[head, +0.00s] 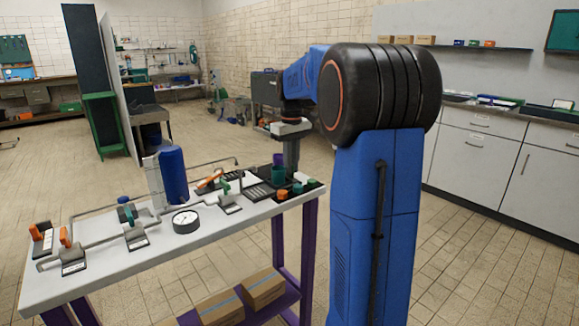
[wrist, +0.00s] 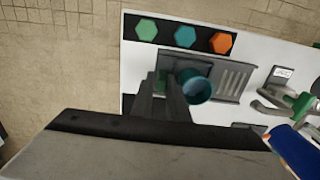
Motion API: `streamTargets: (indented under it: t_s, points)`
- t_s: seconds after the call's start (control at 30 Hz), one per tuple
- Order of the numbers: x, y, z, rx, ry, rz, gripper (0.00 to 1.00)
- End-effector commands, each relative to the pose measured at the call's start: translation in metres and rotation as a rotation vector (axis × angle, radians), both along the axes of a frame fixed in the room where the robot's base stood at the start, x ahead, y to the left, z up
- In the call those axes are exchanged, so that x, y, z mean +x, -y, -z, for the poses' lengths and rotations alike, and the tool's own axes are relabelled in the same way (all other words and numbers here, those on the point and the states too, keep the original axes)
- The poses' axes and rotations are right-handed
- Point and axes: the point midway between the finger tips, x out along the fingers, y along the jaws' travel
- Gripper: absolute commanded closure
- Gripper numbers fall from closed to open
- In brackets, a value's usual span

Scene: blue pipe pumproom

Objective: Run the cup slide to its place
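A teal cup (wrist: 199,88) stands on a dark grey slotted fixture (wrist: 235,82) on the white table, seen in the wrist view. I take this fixture to be the cup slide. My gripper (wrist: 166,90) points down at the fixture's left part, close beside the cup. A bit of green shows by the fingertips; I cannot tell whether they hold anything. In the head view, my gripper (head: 290,165) is over the table's far right end, partly overlapping the teal cup (head: 277,174). A purple piece (head: 279,159) shows just behind the cup.
A black strip with green (wrist: 146,31), teal (wrist: 185,37) and orange (wrist: 221,42) hexagons lies along the table edge. Pipes with valves, a pressure gauge (head: 186,221) and a blue cylinder (head: 173,175) stand left on the table. Cardboard boxes (head: 263,288) sit on the lower shelf.

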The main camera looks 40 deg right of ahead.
Motion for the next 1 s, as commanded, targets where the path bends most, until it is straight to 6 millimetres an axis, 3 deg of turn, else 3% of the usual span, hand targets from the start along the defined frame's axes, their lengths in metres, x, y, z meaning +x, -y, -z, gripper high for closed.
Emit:
streamTargets:
  t_s: [0.47,0.67,1.0]
  points:
    - [0.000,0.001,-0.006,-0.001,0.001,0.001,0.81]
    - [0.000,0.001,-0.035,-0.002,0.003,0.002,0.81]
    - [0.001,0.001,-0.103,-0.002,0.003,0.002,0.81]
